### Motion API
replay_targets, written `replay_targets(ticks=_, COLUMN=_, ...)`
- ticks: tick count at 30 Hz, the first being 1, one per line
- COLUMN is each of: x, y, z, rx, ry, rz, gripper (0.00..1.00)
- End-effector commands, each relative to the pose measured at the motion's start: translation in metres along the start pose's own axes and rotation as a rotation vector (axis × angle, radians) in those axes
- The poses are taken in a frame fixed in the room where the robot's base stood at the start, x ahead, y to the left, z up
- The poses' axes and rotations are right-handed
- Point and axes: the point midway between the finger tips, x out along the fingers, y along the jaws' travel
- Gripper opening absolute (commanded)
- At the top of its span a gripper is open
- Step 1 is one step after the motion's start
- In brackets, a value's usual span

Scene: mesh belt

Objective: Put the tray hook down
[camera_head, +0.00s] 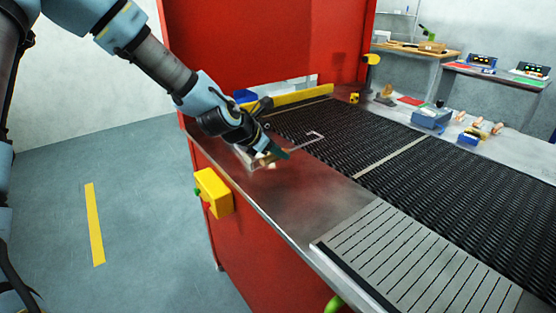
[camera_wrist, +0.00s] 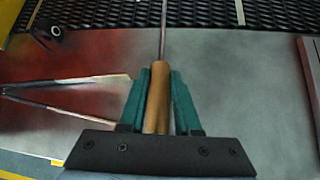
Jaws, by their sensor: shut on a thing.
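My gripper (camera_wrist: 160,88) has its green fingers shut on the wooden handle of the tray hook (camera_wrist: 158,95). The hook's thin metal rod runs straight up the wrist view, over the metal ledge (camera_wrist: 240,80) and toward the black mesh belt. In the head view my gripper (camera_head: 272,156) is low over the ledge at the belt's near side. The hook's bent metal end (camera_head: 316,135) shows over the belt's edge. I cannot tell whether the hook touches the ledge.
Metal tongs (camera_wrist: 70,85) lie on the ledge left of the gripper. The mesh belt (camera_head: 440,190) runs beyond the ledge, with a slatted grey plate (camera_head: 400,262) at the near right. A yellow box (camera_head: 214,192) juts from the red front.

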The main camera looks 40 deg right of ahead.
Motion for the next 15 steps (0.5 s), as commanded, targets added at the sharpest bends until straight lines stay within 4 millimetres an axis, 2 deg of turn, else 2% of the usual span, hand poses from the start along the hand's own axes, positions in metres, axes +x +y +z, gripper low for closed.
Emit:
replay_targets(ticks=7, x=0.022, y=-0.006, z=-0.024, rx=-0.002, ry=0.002, rz=-0.002, gripper=0.0)
replay_targets(ticks=15, x=0.026, y=-0.006, z=-0.028, rx=0.0, ry=0.0, rz=0.001, gripper=0.0)
